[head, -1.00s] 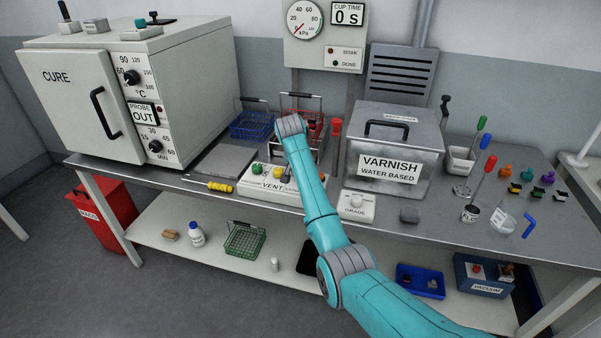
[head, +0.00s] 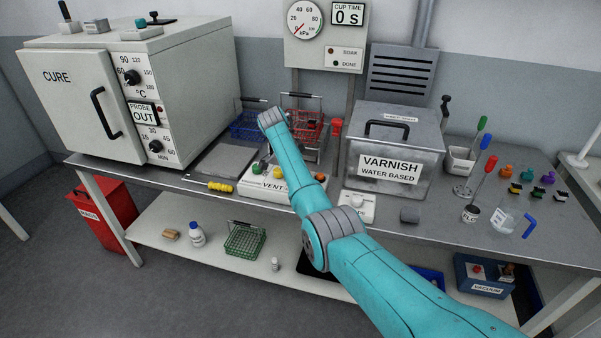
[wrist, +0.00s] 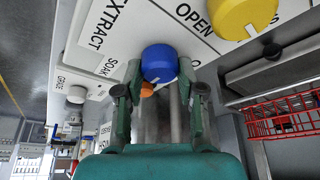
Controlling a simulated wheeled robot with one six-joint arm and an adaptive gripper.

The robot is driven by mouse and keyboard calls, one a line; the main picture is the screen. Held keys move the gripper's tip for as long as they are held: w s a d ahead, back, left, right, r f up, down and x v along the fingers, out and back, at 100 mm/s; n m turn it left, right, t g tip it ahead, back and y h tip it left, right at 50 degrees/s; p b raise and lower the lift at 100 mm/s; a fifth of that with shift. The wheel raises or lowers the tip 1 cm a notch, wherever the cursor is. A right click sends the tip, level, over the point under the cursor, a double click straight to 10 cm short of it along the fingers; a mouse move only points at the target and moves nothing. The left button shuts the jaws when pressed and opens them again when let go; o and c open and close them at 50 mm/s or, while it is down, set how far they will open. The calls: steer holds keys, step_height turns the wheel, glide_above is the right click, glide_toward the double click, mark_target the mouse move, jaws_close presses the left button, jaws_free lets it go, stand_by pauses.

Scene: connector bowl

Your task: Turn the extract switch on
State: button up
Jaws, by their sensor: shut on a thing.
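In the wrist view, my gripper (wrist: 160,84) has its two fingers on either side of a round blue knob (wrist: 160,61) and is shut on it. The knob stands on a white panel (wrist: 133,25) printed EXTRACT, SOAK and OPEN. A small orange part (wrist: 147,90) shows between the fingers, just below the knob; I cannot tell what it belongs to. A larger yellow knob (wrist: 245,14) is at upper right. In the head view, the white VENT panel (head: 246,181) lies on the bench, partly hidden by my arm, which also hides my gripper.
The CURE oven (head: 72,100) stands left and the VARNISH tank (head: 405,140) right. A red wire basket (head: 306,124) and a blue one (head: 247,126) are behind the panel.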

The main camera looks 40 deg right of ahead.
steer(key=shift+m, duration=0.3)
stand_by(0.4)
steer(key=o, duration=1.1)
steer(key=shift+o, duration=0.2)
steer(key=v, duration=1.2)
steer(key=shift+w, duration=0.2)
steer(key=shift+d, duration=0.1)
